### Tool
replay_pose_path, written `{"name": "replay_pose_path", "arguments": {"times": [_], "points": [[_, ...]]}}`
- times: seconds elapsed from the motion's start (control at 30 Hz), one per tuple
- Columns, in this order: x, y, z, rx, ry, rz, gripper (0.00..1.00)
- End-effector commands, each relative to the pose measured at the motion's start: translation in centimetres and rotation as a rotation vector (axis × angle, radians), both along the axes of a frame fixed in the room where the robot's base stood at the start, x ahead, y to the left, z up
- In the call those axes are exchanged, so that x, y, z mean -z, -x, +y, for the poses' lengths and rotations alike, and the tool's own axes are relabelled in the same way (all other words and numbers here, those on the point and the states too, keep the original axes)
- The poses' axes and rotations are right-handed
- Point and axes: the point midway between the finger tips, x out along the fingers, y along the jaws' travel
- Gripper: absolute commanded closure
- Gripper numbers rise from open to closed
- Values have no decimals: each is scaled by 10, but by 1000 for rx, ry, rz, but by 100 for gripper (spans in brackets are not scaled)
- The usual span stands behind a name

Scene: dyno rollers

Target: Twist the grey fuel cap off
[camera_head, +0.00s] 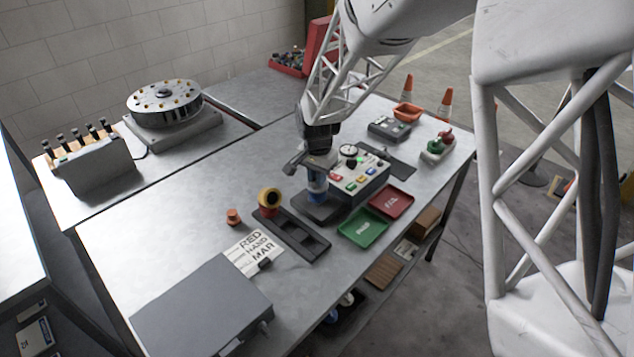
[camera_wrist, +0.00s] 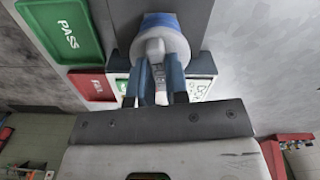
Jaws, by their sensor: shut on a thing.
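The grey fuel cap (camera_wrist: 174,42) is round and pale with a raised grip in its middle. It sits on top of a blue body (camera_wrist: 160,18), seen from above in the wrist view. My gripper (camera_wrist: 159,68) has its two blue fingers closed on the cap's raised grip. In the head view my gripper (camera_head: 317,168) is directly above the blue body (camera_head: 317,186), which stands upright on a dark base plate (camera_head: 318,211). The cap is mostly hidden by my gripper there. I cannot tell whether the cap has turned.
A control box (camera_head: 361,184) with coloured buttons stands close beside my gripper. A green tray (camera_head: 362,229) and a red tray (camera_head: 391,202) lie in front.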

Motion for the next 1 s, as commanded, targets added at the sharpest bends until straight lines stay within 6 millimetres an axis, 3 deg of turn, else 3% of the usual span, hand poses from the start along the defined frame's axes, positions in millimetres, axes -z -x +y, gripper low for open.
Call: {"name": "replay_pose_path", "arguments": {"times": [1.0], "points": [[2,0,0,-804,-1,1,100]]}}
